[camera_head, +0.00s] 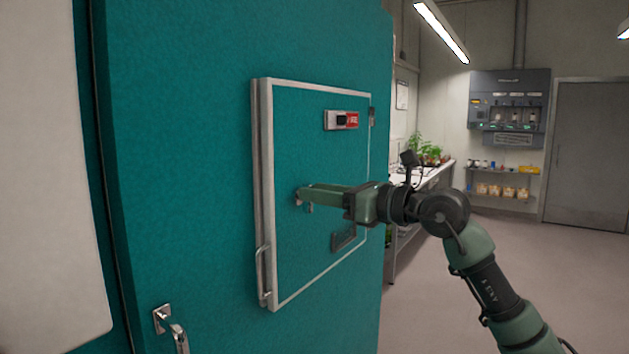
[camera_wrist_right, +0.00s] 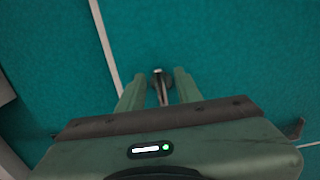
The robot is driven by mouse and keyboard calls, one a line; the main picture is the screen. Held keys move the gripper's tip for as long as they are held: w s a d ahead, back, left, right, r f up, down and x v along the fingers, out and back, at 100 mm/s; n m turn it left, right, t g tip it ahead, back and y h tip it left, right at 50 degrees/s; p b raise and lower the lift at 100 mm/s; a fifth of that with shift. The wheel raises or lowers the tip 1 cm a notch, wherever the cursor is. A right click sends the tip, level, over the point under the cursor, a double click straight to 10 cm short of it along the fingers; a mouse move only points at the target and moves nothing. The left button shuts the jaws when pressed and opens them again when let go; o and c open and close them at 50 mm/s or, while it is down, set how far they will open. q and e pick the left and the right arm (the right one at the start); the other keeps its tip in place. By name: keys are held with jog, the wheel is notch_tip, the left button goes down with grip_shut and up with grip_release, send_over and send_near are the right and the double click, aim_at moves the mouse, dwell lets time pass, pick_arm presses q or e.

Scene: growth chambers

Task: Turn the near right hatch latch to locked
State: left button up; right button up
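The hatch (camera_head: 300,135) is a teal panel with a pale metal frame, set in a teal wall and seen at a slant in the head view. Its latch (camera_head: 309,207) is mostly hidden behind my right gripper (camera_head: 302,196), which reaches it from the right. In the right wrist view, the latch (camera_wrist_right: 161,88) is a small metal lever on a round base. It lies between the two fingertips of the right gripper (camera_wrist_right: 159,88), with teal showing on both sides. The fingers are apart. A sign (camera_head: 341,120) above shows a black part and a red part with small lettering.
A bar handle (camera_head: 263,275) stands out at the hatch's left edge. Another metal handle (camera_head: 172,328) is on the teal wall at lower left. A bench with plants (camera_head: 425,150) stands behind on the right. The floor (camera_head: 450,280) right of the chamber looks clear.

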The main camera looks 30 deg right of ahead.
jog(key=shift+w+a, duration=0.25)
jog(key=shift+w, duration=0.35)
grip_shut()
